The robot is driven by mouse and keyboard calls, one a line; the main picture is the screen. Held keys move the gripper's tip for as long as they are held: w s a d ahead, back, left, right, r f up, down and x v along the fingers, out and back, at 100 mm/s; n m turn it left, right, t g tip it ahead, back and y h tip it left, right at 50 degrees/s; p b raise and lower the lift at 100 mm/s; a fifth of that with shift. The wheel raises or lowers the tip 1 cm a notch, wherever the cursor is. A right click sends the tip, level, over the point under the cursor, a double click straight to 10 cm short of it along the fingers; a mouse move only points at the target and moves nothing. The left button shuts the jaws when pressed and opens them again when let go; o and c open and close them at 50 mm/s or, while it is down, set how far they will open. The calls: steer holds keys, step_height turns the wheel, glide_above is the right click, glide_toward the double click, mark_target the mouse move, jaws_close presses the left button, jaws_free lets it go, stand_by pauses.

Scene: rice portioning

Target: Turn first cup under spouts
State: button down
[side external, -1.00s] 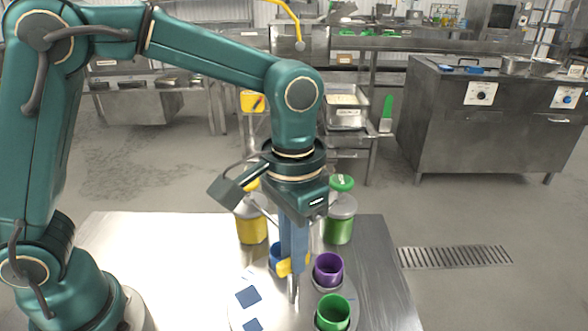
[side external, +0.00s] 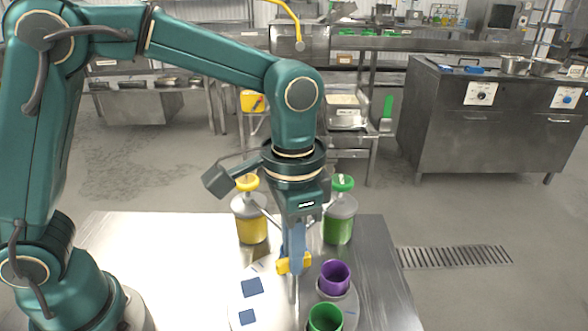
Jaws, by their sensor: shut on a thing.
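My gripper (side external: 294,264) points straight down, its blue fingers shut on a yellow handle (side external: 283,267) at the pale round turntable (side external: 270,305). A purple cup (side external: 335,277) stands upright on the turntable just right of the gripper. A green cup (side external: 325,320) stands nearer the front, cut by the picture's lower edge. A dispenser with yellow contents (side external: 251,230) and one with green contents (side external: 340,228) stand behind the turntable. Thin spouts slant from them towards the middle, partly hidden by my gripper. No blue cup shows clearly; the fingers cover that area.
Two dark blue squares (side external: 252,287) mark the left part of the turntable. The steel table (side external: 130,250) is bare on the left and along the right side. Steel benches and a cooker (side external: 490,120) stand well back across the floor.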

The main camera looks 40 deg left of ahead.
steer(key=c, duration=0.9)
jaws_free()
steer(key=shift+o, duration=0.2)
steer(key=shift+r, duration=2.6)
